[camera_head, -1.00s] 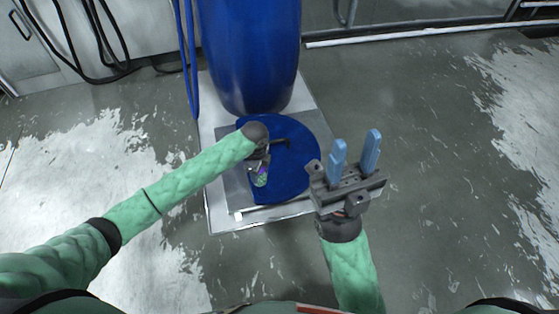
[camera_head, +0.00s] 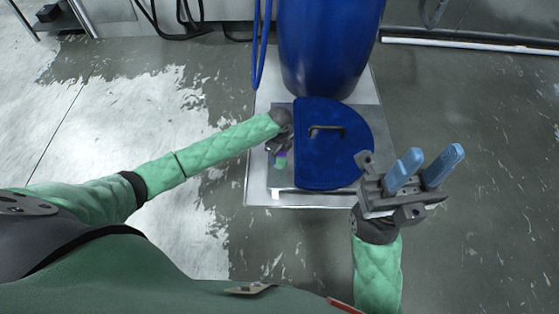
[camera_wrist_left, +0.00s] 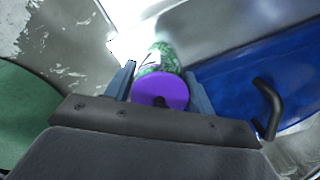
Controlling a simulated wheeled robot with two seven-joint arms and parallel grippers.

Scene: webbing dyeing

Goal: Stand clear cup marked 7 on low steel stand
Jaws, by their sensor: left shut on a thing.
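My left gripper (camera_head: 281,153) is shut on a small cup-like thing with a purple round end (camera_wrist_left: 160,92) and a green patterned body. The gripper is over the low steel stand (camera_head: 262,185), beside the left edge of the blue lid. I cannot tell whether the cup touches the steel. My right gripper (camera_head: 425,167) is open and empty, right of the stand, its blue fingers apart.
A blue lid (camera_head: 340,165) with a dark handle (camera_head: 326,130) covers much of the stand. A tall blue barrel (camera_head: 322,45) stands behind it, with a blue hose (camera_head: 262,45) to its left. The floor (camera_head: 490,200) to the right is clear.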

